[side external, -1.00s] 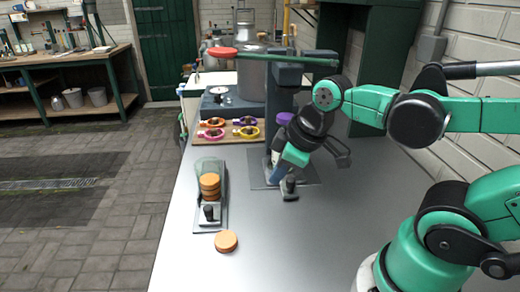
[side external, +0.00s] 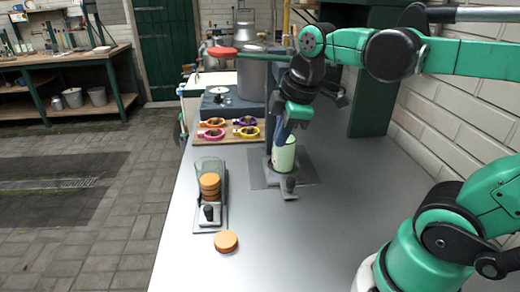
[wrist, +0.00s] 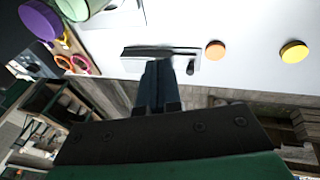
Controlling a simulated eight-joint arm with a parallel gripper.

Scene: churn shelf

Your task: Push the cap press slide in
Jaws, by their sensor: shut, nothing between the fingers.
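The cap press stands at the middle of the bench, with a grey base plate (side external: 262,180), a dark column and a green lever ending in a red handle (side external: 222,52). A slide with a dark knob (side external: 289,185) sits at its front. A pale green bottle (side external: 284,157) stands upright over the base, just behind the knob; it shows partly in the wrist view (wrist: 80,8). My gripper (side external: 280,138) is shut and empty, fingers pointing down in front of the bottle's top, above the knob. In the wrist view its dark fingers (wrist: 160,82) are together. Contact with the bottle cannot be told.
A clear cap holder (side external: 209,166) with stacked orange caps and a black knob stands left of the press. A loose orange cap (side external: 226,241) lies in front of it. A wooden board (side external: 222,135) carries coloured rings behind.

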